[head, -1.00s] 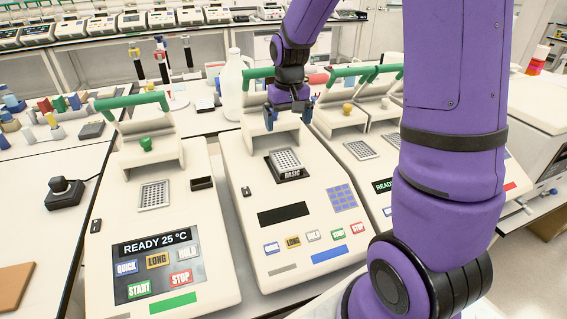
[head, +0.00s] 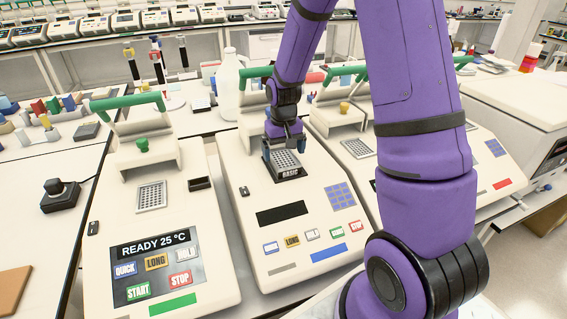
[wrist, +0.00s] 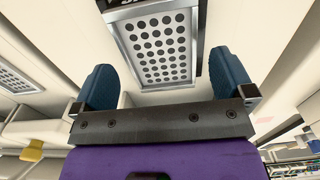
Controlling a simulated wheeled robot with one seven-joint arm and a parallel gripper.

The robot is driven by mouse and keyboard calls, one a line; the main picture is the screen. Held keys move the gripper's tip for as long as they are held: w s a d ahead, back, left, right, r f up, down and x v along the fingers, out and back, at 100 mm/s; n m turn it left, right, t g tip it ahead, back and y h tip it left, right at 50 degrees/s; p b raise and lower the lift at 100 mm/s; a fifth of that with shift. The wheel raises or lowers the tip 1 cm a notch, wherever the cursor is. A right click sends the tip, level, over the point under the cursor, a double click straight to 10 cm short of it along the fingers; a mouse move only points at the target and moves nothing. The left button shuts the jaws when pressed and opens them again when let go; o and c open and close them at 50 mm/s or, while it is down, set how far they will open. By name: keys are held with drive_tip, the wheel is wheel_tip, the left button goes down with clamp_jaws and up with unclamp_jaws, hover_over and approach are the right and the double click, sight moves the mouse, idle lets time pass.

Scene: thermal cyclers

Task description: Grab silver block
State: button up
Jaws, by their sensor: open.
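The silver block (head: 287,161) is a grey metal piece with a grid of round holes. It sits in the dark well marked BASIC (head: 290,174) on the middle thermal cycler (head: 300,225). In the wrist view the silver block (wrist: 157,48) lies just beyond the fingers, between their lines. My gripper (head: 284,153) is open and hangs over the block's back part. In the wrist view the two blue fingers of my gripper (wrist: 160,88) stand apart with nothing between them. Whether the fingertips touch the block cannot be told.
The left cycler (head: 165,235) reads READY 25 °C and stands beside the middle one. The middle cycler's green-handled lid (head: 252,72) is raised behind my gripper. A white jug (head: 229,80) stands behind. A black device (head: 60,194) lies at the left.

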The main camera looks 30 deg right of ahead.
drive_tip(key=shift+f, duration=1.4)
drive_tip(key=shift+c, duration=0.5)
drive_tip(key=c, duration=1.1)
drive_tip(key=shift+c, duration=0.2)
drive_tip(key=shift+r, duration=0.2)
